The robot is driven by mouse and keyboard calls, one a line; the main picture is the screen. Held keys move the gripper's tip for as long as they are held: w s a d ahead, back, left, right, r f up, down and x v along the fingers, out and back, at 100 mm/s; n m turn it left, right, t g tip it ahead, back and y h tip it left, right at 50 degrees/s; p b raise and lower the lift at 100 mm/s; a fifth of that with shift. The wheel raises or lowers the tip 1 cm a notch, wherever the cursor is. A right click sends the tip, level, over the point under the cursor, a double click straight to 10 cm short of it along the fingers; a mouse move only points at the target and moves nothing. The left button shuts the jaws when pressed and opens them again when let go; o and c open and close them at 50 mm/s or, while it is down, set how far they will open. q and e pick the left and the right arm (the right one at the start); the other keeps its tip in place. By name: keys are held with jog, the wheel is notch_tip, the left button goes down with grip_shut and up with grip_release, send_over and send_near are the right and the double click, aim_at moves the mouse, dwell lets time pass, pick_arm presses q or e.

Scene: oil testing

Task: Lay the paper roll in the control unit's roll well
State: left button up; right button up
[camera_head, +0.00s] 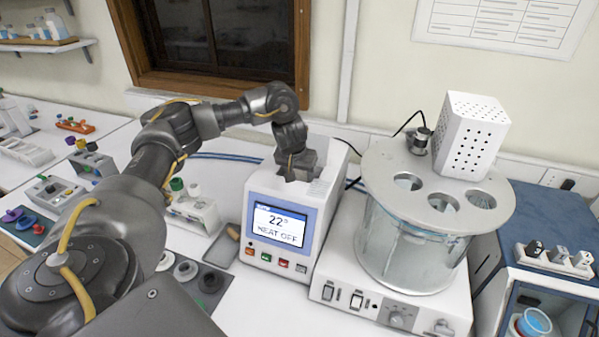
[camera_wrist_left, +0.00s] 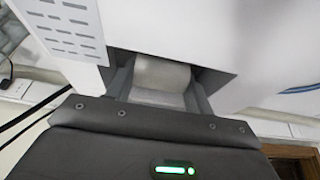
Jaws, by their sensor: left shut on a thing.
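The control unit (camera_head: 257,235) is a white box with a lit screen showing 22° and HEAT OFF. The roll is at a dark opening, the roll well (camera_wrist_left: 205,77), in the unit's white top. How deep it sits, and whether it touches the well's floor, cannot be told. My right gripper is not in view.
A glass bath (camera_head: 405,245) with a round holed lid and a white perforated box (camera_head: 472,135) stands close to the right of the unit. A white rack with bottles (camera_head: 192,212) stands to the left. Cables run behind.

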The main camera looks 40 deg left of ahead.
pick_arm(q)
jog(key=shift+f, duration=0.45)
jog(key=o, duration=0.7)
jog(key=shift+r, duration=0.1)
jog(key=shift+v, duration=5.45)
